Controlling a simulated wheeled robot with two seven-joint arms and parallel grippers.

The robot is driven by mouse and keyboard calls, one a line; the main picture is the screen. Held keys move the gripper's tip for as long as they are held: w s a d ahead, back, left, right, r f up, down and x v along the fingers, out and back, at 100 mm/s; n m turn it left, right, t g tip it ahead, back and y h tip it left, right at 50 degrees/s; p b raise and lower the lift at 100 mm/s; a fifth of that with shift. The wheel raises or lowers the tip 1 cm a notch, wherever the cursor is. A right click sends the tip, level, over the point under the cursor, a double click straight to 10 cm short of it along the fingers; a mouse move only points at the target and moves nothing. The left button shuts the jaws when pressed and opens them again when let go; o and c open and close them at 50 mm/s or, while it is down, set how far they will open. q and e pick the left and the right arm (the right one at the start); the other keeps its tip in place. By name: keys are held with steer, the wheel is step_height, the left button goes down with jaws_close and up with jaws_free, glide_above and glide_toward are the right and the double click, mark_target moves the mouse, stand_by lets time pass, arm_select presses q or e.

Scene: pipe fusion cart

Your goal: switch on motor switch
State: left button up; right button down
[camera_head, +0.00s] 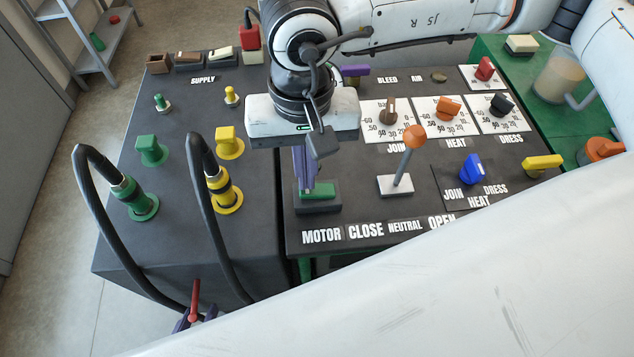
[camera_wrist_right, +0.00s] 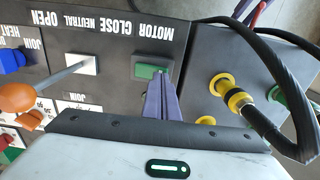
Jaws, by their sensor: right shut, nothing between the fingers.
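The motor switch is a green rocker (camera_head: 318,190) on a grey base behind the MOTOR label; it also shows in the right wrist view (camera_wrist_right: 146,71). My right gripper (camera_head: 306,190) points down at it, its purple fingers shut together with nothing between them. In the right wrist view the fingertips (camera_wrist_right: 160,78) are at the switch's edge and cover part of it; I cannot tell whether they touch. My left gripper (camera_head: 196,318) shows only as purple fingertips near the bottom, around a red handle (camera_head: 195,294). Whether it grips that handle is unclear.
An orange-knobbed lever (camera_head: 412,138) stands right of the switch. Dials and a blue knob (camera_head: 471,169) are farther right. Black hoses (camera_head: 92,195) with green and yellow connectors arch over the left box. A large white surface covers the lower right.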

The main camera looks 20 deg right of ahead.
steer(key=shift+f+b, duration=0.25)
steer(key=shift+b, duration=0.05)
stand_by(0.5)
steer(key=shift+f+b, duration=0.55)
steer(key=shift+b, duration=0.05)
stand_by(0.4)
step_height(320, 180, up, 7)
steer(key=p, duration=0.3)
stand_by(0.5)
stand_by(0.5)
